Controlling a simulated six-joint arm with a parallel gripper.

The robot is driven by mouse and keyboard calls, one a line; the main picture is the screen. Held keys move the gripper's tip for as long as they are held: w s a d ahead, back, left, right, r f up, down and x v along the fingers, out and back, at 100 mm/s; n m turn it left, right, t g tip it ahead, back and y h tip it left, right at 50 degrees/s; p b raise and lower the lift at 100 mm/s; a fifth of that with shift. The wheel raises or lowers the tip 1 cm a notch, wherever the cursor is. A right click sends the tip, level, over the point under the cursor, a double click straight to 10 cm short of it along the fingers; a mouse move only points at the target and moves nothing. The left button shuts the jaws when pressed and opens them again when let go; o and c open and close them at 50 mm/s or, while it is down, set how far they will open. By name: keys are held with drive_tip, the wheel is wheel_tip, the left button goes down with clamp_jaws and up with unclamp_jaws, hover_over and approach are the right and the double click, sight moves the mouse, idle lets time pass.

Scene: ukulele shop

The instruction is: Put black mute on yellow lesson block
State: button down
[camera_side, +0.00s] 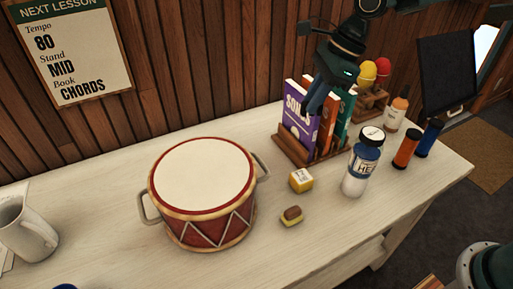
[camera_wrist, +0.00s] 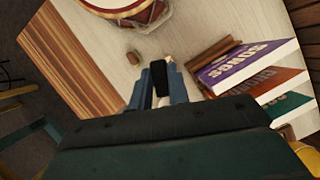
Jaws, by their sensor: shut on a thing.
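My gripper (camera_side: 316,100) hangs in front of the books, above the table. In the wrist view its blue fingers (camera_wrist: 160,88) are shut on the small black mute (camera_wrist: 158,73). I cannot make out the mute in the side view. The yellow lesson block (camera_side: 301,180), with a pale lettered top, lies on the table in front of the book rack and below my gripper. In the wrist view I cannot clearly see the block; the fingers and mute may hide it.
A red drum (camera_side: 205,232) stands left, a white-and-blue bottle (camera_side: 358,170) right. The book rack (camera_side: 292,153) is behind. Orange (camera_side: 406,149) and blue (camera_side: 428,138) cylinders stand far right.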

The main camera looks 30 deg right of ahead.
drive_tip(key=shift+d, duration=0.25)
hover_over(296, 176)
drive_tip(key=d, duration=0.2)
drive_tip(key=f, duration=1.5)
drive_tip(key=shift+s+a+f, duration=0.25)
drive_tip(key=shift+s+f, duration=0.1)
drive_tip(key=shift+s, duration=0.05)
drive_tip(key=shift+f, duration=0.1)
drive_tip(key=shift+f, duration=2.05)
drive_tip(key=c, duration=1.3)
unclamp_jaws()
drive_tip(key=shift+f, duration=0.15)
drive_tip(key=shift+c, duration=0.2)
